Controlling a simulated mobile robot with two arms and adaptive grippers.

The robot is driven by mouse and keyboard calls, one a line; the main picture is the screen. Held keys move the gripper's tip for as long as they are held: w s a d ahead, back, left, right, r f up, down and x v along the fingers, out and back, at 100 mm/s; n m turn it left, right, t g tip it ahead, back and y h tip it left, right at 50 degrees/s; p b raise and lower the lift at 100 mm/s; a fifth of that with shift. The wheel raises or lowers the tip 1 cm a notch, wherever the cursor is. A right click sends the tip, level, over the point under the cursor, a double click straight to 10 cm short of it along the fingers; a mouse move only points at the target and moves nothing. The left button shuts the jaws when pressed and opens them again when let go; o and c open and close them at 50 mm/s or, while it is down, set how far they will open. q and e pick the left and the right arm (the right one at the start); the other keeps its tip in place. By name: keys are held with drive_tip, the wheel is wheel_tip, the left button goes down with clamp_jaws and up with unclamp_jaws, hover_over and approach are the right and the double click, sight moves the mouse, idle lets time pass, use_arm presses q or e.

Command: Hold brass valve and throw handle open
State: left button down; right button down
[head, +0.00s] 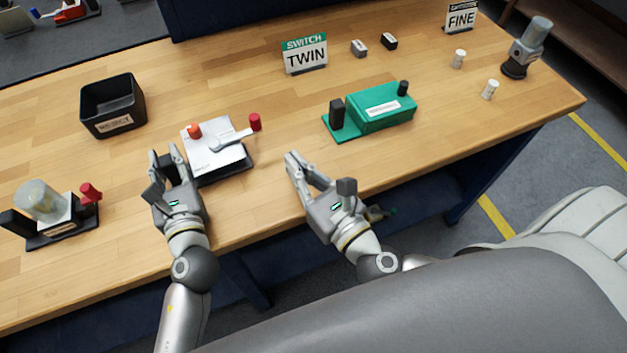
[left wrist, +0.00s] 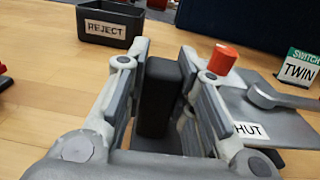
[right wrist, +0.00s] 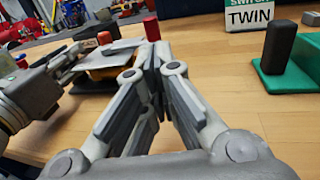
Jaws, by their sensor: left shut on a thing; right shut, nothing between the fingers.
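The valve unit (head: 217,152) has a pale grey top plate, a black base and an orange knob (head: 194,131). Its grey lever handle (head: 237,137) points right and ends in a red knob (head: 255,122). Brass-coloured body (right wrist: 100,72) shows under the plate in the right wrist view. My left gripper (head: 167,150) is shut on the black upright block (left wrist: 158,97) at the unit's left side. A label partly hidden by a finger reads "HUT" (left wrist: 248,130). My right gripper (head: 290,157) is shut and empty, right of the unit and apart from the red knob.
A black REJECT bin (head: 113,104) stands behind left. Another unit with a clear cylinder (head: 42,200) and red knob stands at far left. A green unit (head: 384,108) stands to the right, with a TWIN sign (head: 305,54) behind. Bare wood lies between the valve and green units.

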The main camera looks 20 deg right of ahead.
use_arm(q)
drive_tip(key=shift+f, duration=0.3)
use_arm(e)
drive_tip(key=shift+d+v, duration=0.1)
drive_tip(key=shift+v, duration=1)
drive_tip(key=shift+d+v, duration=0.15)
drive_tip(key=shift+v, duration=0.95)
use_arm(q)
drive_tip(key=c, duration=1.5)
unclamp_jaws()
drive_tip(key=o, duration=0.4)
drive_tip(key=shift+r, duration=0.2)
drive_tip(key=shift+c, duration=0.2)
use_arm(e)
drive_tip(key=shift+w, duration=0.1)
use_arm(q)
drive_tip(key=shift+s, duration=0.1)
